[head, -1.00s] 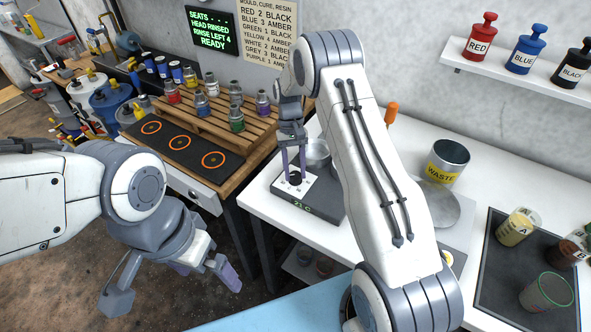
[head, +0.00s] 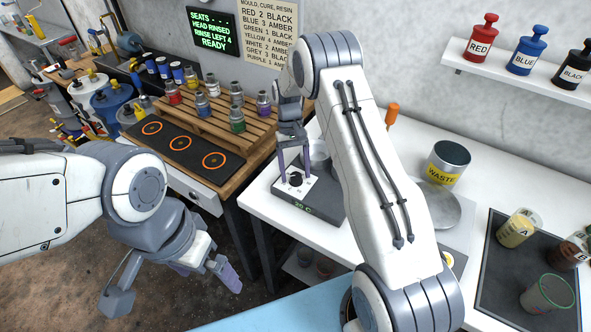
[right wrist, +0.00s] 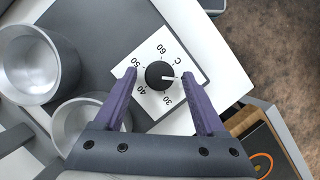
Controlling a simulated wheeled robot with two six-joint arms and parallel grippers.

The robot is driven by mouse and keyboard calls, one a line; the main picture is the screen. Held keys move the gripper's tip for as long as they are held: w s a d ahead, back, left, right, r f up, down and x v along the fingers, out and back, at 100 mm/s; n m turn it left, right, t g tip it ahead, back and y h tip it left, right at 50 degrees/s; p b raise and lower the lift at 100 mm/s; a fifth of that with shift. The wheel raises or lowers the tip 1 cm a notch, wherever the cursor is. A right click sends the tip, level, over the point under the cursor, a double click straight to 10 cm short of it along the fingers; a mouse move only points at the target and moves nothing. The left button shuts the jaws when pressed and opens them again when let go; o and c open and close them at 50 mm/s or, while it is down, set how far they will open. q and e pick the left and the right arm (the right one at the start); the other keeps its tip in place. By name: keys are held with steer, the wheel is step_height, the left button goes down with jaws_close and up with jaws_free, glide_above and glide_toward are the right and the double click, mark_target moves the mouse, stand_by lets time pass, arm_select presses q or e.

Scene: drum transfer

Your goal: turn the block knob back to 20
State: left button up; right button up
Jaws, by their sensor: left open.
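The block knob (right wrist: 158,75) is a black round dial on a white plate printed with 30, 40, 50, 60 and C. Its white pointer points right in the right wrist view, toward a spot by the right fingertip; no 20 mark is visible there. In the head view the knob (head: 295,179) sits atop the grey block (head: 316,203), whose green display seems to read 20 C. My right gripper (right wrist: 160,74) is open, its purple fingers either side of the knob with gaps. My left gripper (head: 205,273) is open and empty, above the floor at lower left.
Metal cups (right wrist: 27,62) stand close to the knob plate. A waste can (head: 446,163) and a dark tray (head: 487,284) with cups are to the right. A wooden rack (head: 205,112) of small bottles stands behind left.

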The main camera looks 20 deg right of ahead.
steer(key=shift+w+r, duration=0.2)
steer(key=shift+r, duration=0.15)
steer(key=b+v, duration=0.2)
steer(key=v, duration=0.7)
steer(key=shift+r, duration=0.35)
steer(key=shift+w, duration=0.1)
